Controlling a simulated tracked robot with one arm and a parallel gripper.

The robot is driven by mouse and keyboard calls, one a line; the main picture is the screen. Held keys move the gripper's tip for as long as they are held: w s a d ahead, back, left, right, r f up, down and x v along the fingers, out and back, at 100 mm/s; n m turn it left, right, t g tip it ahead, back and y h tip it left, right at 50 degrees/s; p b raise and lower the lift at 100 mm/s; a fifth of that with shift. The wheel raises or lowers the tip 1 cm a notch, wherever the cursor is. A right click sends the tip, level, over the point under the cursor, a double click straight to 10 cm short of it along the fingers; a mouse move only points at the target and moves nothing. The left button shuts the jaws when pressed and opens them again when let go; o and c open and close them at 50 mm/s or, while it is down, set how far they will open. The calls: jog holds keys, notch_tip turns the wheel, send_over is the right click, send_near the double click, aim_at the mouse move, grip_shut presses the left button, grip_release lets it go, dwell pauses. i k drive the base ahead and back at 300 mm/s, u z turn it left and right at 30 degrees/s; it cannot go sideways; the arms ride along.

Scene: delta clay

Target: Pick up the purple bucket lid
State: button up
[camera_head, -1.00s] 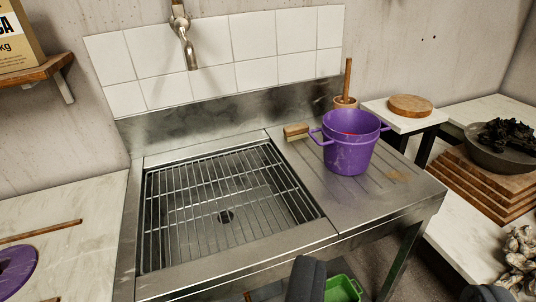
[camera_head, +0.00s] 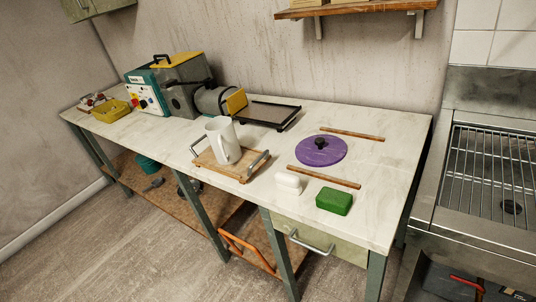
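The purple bucket lid (camera_head: 309,157) is a flat round disc with a dark knob in its middle. It lies flat, knob up, on the pale marble-topped workbench (camera_head: 375,205), toward its right end. One wooden stick (camera_head: 352,133) lies behind it and another wooden stick (camera_head: 323,177) lies in front of it. Nothing covers the lid. My gripper does not show in the present view.
A white jug (camera_head: 222,140) stands on a wooden tray (camera_head: 258,164) left of the lid. A white block (camera_head: 288,184) and a green block (camera_head: 334,201) lie near the front edge. A machine (camera_head: 180,88) stands farther left. A sink grate (camera_head: 480,180) is at right.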

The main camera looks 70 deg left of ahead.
aim_at(318, 150)
jog(key=u, duration=0.25)
jog(key=k, duration=0.7)
jog(key=u, duration=0.95)
jog(key=i, duration=1.15)
jog(key=u, duration=0.3)
jog(key=i, duration=1.15)
jog(key=z, duration=0.35)
